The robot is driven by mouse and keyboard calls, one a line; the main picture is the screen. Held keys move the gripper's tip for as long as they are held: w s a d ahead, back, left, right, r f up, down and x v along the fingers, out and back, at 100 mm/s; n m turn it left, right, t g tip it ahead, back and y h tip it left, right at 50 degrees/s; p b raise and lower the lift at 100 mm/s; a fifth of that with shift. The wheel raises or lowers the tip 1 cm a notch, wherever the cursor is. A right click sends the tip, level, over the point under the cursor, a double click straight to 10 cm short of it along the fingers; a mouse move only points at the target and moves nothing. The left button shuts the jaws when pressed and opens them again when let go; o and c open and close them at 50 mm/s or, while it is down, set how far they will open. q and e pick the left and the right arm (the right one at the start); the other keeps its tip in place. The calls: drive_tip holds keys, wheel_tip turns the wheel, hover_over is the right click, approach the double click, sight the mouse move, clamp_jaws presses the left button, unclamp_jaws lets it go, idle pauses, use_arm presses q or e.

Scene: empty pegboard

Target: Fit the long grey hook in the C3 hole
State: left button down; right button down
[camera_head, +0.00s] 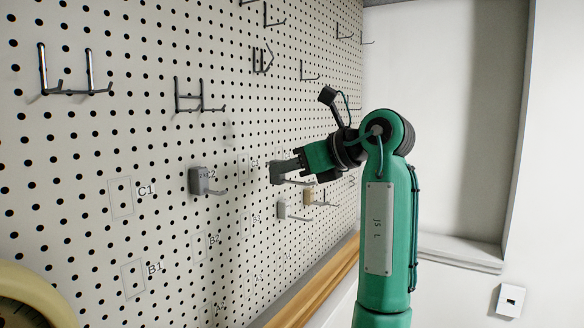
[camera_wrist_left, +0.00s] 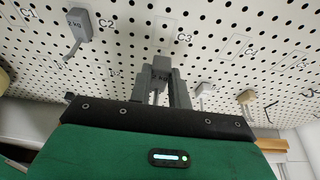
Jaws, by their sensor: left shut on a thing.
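My left gripper (camera_wrist_left: 162,92) is shut on a grey hook (camera_wrist_left: 160,66), whose block shows between the fingers. In the head view the left gripper (camera_head: 290,167) is side-on to the pegboard (camera_head: 150,140), with the hook's grey block (camera_head: 276,174) close to the board and a thin prong pointing right below the gripper. In the wrist view the C3 label (camera_wrist_left: 184,38) and its outlined hole area are just above the hook's block. I cannot tell whether the hook touches the board. My right gripper is not in view.
A grey 2 KG hook (camera_head: 204,181) hangs at C2, left of the gripper. A small light-grey hook (camera_head: 283,210) and a tan hook (camera_head: 309,196) are close below and right. Several dark hooks are higher up. A wooden ledge (camera_head: 310,290) runs along the bottom.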

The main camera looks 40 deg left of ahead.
sight(278, 161)
use_arm(q)
drive_tip(key=shift+a, duration=0.8)
drive_tip(key=shift+s+a, duration=0.2)
drive_tip(key=shift+a, duration=1.25)
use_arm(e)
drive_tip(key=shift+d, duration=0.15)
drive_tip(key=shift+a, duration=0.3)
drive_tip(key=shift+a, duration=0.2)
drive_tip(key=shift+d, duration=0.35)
use_arm(q)
drive_tip(key=shift+s+a, duration=0.15)
drive_tip(key=shift+a, duration=1.15)
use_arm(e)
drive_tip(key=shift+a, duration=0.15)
